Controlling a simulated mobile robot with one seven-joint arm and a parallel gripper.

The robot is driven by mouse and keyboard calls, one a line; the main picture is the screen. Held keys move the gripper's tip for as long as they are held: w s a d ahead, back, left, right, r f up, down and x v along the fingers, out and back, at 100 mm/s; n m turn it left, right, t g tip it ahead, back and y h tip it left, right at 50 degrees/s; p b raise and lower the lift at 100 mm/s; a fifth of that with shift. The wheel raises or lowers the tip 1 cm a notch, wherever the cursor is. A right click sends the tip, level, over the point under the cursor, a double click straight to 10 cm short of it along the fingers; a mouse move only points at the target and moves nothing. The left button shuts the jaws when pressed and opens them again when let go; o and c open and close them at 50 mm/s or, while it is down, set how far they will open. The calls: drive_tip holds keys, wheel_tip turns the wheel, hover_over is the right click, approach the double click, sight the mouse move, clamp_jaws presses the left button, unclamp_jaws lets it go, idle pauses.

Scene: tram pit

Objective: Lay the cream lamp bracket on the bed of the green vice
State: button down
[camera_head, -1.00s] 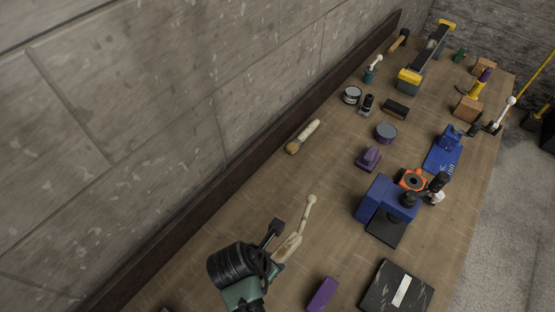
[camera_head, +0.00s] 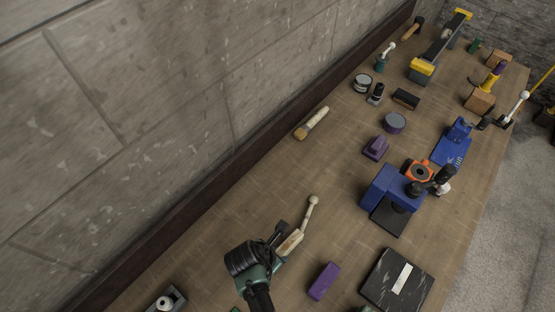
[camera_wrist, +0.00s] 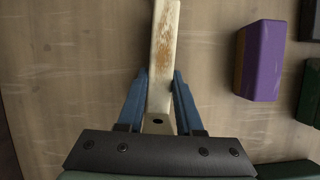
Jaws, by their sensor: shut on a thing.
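The cream lamp bracket is a long, worn bar with a round knob at its far end (camera_head: 310,217). It also shows in the wrist view (camera_wrist: 163,45), running up out of the picture between my fingers. My gripper (camera_head: 286,240) is shut on its near end, with one blue finger on each side in the wrist view (camera_wrist: 160,78). I cannot tell whether the bracket touches the bench. I cannot make out the green vice for sure. A dark green piece (camera_wrist: 311,92) stands at the right edge of the wrist view, largely cut off.
A purple block (camera_head: 323,281) lies right of my gripper. Beyond it are a black slab (camera_head: 397,280) and a blue machine (camera_head: 379,186). A brush (camera_head: 312,123) lies near the wall. The bench between brush and bracket is clear. A grey holder (camera_head: 174,297) stands at bottom left.

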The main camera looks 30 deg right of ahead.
drive_tip(key=shift+f, duration=0.15)
drive_tip(key=shift+f, duration=0.25)
drive_tip(key=c, duration=0.6)
unclamp_jaws()
drive_tip(key=shift+o, duration=0.2)
drive_tip(key=shift+b, duration=0.55)
